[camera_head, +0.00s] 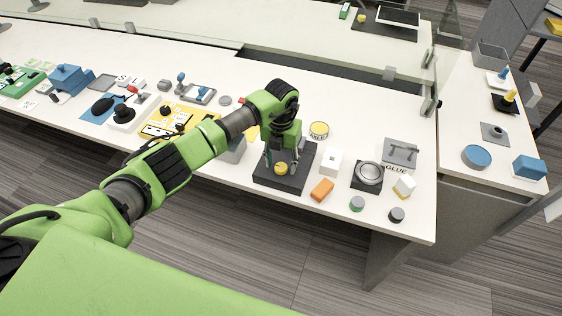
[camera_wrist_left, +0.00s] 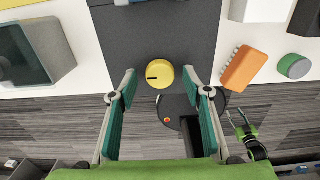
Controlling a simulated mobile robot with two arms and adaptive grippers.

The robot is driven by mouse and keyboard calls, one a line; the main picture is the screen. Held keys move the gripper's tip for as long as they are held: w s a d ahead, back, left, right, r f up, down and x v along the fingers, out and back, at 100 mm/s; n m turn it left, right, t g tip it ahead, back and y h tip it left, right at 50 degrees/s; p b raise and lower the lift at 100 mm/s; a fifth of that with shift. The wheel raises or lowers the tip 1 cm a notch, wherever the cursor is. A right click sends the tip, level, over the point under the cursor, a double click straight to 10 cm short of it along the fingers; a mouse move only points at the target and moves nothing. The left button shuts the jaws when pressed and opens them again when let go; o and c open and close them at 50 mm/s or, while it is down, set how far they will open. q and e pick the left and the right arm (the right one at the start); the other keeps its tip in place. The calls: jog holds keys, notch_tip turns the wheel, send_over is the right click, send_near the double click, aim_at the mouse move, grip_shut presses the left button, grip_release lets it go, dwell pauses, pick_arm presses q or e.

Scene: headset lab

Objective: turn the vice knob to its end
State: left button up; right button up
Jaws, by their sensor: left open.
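A round yellow knob (camera_head: 281,168) sits on a black base plate (camera_head: 266,182) near the table's front edge. In the left wrist view the yellow knob (camera_wrist_left: 160,73) has a dark line from its middle toward its left side, on the dark plate (camera_wrist_left: 157,35). My left gripper (camera_head: 282,156) points down over the plate, close to the knob. In the left wrist view its two green-padded fingers (camera_wrist_left: 160,84) are apart, with the knob between and slightly beyond their tips. I cannot see either finger touching it.
A grey box (camera_head: 233,150) stands left of the plate, behind my arm. The front edge is close.

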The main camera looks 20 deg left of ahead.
pick_arm(q)
jog(key=shift+f, duration=0.3)
jog(key=c, duration=1.1)
